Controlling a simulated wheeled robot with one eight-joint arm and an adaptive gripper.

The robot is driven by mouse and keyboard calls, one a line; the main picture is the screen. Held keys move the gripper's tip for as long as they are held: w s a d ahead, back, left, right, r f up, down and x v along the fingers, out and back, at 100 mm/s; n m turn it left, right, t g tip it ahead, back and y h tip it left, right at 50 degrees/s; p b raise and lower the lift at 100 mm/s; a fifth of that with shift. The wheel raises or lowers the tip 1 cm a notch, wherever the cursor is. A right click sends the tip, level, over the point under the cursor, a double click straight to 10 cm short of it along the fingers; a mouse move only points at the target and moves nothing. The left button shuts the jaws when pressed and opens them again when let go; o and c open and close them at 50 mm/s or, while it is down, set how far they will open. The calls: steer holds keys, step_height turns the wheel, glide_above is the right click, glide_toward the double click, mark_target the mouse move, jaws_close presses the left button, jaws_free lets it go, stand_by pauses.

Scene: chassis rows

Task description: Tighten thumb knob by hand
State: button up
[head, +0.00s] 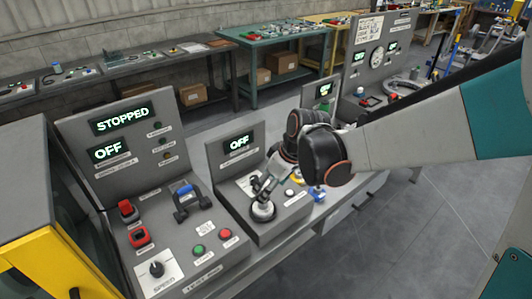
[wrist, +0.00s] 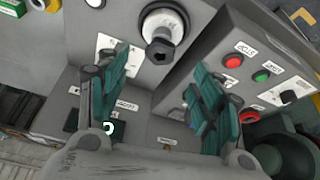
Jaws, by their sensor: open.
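A dark faceted knob (wrist: 161,48) on a pale round collar, which looks like the thumb knob, shows at the top middle of the wrist view. In the head view a round pale-rimmed fitting (head: 263,212) on the middle console appears to be the same part, partly covered by my gripper (head: 262,188). My gripper (wrist: 163,62) is open, with teal-padded fingers left and right in the wrist view. The knob lies around and just beyond the gap between the fingertips, with no grip on it. The middle console's display (head: 239,142) reads OFF.
The left console (head: 150,240) carries red, green and black controls and displays reading STOPPED and OFF. In the wrist view, a panel with red and green buttons (wrist: 262,76) stands close to the right finger. A teal bench (head: 270,40) stands behind, across open floor.

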steer(key=shift+b+x, duration=0.95)
steer(key=shift+x, duration=2.2)
steer(key=shift+c, duration=0.5)
steer(key=c, duration=1)
steer(key=shift+o, duration=1.3)
steer(key=shift+c, duration=1)
steer(key=m, duration=0.2)
steer(key=m+t+h, duration=0.1)
steer(key=m, duration=0.1)
steer(key=shift+s+a+m+h, duration=0.15)
steer(key=shift+m+h, duration=0.15)
steer(key=shift+m, duration=0.6)
steer(key=shift+h, duration=0.3)
